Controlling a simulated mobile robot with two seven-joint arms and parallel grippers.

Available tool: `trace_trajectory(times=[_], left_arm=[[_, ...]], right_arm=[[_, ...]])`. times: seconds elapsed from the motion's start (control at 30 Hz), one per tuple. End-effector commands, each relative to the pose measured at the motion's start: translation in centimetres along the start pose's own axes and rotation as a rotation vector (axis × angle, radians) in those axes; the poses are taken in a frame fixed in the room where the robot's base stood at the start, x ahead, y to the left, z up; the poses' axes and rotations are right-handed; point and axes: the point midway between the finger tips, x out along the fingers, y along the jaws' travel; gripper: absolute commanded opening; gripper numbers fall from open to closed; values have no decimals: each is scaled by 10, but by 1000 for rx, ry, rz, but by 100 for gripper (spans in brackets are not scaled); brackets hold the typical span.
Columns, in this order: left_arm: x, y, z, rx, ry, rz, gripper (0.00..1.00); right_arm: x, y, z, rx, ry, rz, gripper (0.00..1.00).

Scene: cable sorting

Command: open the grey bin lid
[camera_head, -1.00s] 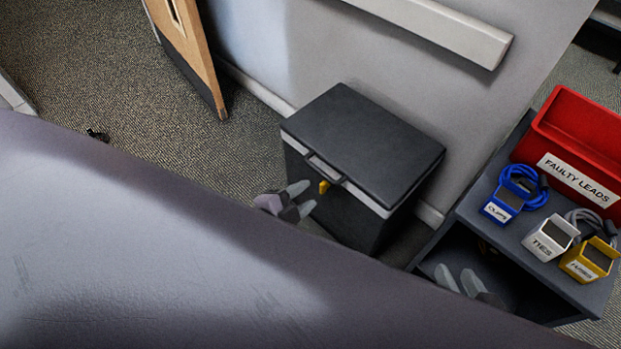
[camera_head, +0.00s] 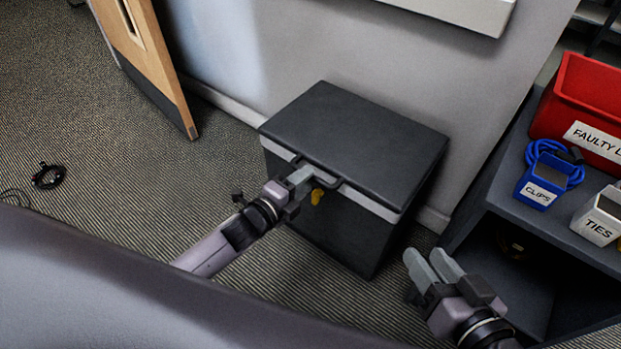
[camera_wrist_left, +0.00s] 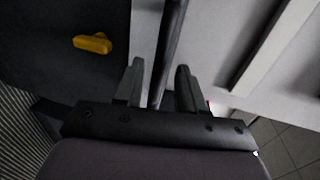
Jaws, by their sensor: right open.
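The grey bin (camera_head: 345,220) stands against the wall, its dark flat lid (camera_head: 355,135) closed. A dark bar handle (camera_head: 328,178) is on the lid's front edge, and a yellow latch (camera_head: 317,196) hangs just below it. My left gripper (camera_head: 300,178) is at the handle. In the left wrist view the handle bar (camera_wrist_left: 170,45) runs between the two fingers of the left gripper (camera_wrist_left: 160,75), which stand apart with gaps beside the bar. The latch (camera_wrist_left: 93,43) shows left of them. My right gripper (camera_head: 432,268) is open and empty, right of the bin.
A dark shelf unit (camera_head: 530,225) stands right of the bin, with a red "FAULTY" bin (camera_head: 590,95), a blue "CLIPS" holder (camera_head: 540,188) and a white "TIES" holder (camera_head: 598,218) on top. A wooden door (camera_head: 150,60) is at the upper left. A black cable (camera_head: 48,177) lies on the carpet.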

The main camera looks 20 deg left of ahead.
Motion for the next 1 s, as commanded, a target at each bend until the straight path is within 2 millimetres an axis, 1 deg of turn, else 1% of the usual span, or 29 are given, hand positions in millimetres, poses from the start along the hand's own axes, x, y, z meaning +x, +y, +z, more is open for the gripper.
trace_trajectory(times=[0.03, 0.1, 0.23, 0.4, 0.63, 0.67, 0.7, 0.77, 1.0], left_arm=[[9, 2, 0, 0, 0, -2, 39], [17, 2, 0, -1, 0, -1, 39], [29, 2, 0, -2, 0, 0, 39], [35, 1, 0, -2, 0, 1, 39], [35, 0, 0, -3, 0, 1, 39], [35, 0, 0, -3, 0, 1, 33], [35, 0, 0, -3, 0, 1, 20], [35, 0, 0, -3, 0, 1, 0], [34, -1, -1, -3, 0, 2, 0]], right_arm=[[0, 3, 4, -15, 5, 8, 43], [-2, 5, 4, -32, 17, 16, 43], [-4, 8, 3, -57, 32, 28, 43], [-6, 9, 1, -73, 43, 36, 43], [-6, 9, -1, -74, 46, 36, 43], [-6, 9, -1, -74, 46, 36, 43], [-6, 9, -1, -74, 46, 36, 43], [-6, 9, 0, -74, 46, 36, 43], [-7, 8, -2, -72, 46, 35, 43]])
